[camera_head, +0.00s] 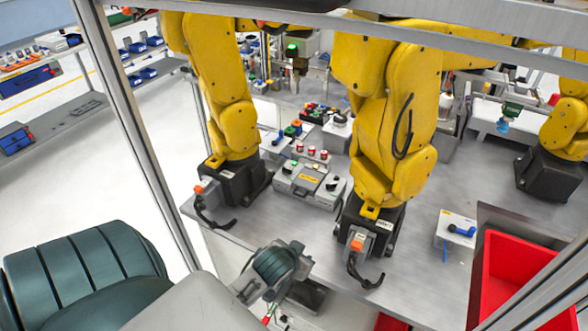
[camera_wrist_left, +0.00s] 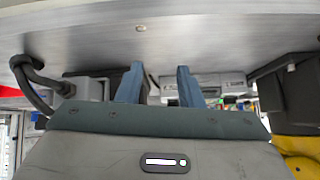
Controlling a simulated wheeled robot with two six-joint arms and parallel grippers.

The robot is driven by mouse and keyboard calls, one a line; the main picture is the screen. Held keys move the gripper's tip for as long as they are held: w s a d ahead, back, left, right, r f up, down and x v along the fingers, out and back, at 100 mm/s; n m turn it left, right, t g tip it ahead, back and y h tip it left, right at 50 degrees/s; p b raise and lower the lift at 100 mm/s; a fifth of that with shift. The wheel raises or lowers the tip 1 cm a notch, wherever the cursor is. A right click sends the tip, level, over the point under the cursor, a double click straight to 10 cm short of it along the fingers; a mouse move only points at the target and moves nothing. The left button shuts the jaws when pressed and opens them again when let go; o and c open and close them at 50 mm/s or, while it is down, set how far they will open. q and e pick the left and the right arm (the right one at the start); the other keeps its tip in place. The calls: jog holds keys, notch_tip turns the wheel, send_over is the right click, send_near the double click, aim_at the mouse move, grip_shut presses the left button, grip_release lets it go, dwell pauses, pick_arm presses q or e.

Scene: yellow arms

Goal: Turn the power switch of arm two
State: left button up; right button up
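Several yellow robot arms stand on a metal table. One has its black base (camera_head: 228,178) left of centre, another a black base (camera_head: 385,222) in the middle. An orange knob (camera_head: 357,246) on a grey block sits at the front of the middle base; a similar orange knob (camera_head: 198,190) is on the left base. Which is arm two's switch is not marked. My left wrist (camera_head: 275,266) is at the table's front edge, left of the middle base; its fingertips are hidden there. In the left wrist view my left gripper (camera_wrist_left: 158,84) has its blue fingers apart, nothing between them.
A grey control box (camera_head: 308,186) with knobs lies between the two bases. A black cable (camera_head: 365,274) curls from the middle base; a cable also shows in the left wrist view (camera_wrist_left: 34,82). A red bin (camera_head: 515,275) stands right. A frame post (camera_head: 140,130) rises at left.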

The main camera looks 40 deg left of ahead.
pick_arm(q)
jog(key=shift+s+f, duration=0.8)
jog(key=shift+s, duration=0.15)
pick_arm(e)
jog(key=shift+s+a+f, duration=0.2)
jog(key=shift+s+a, duration=0.05)
pick_arm(q)
jog(key=shift+g, duration=0.3)
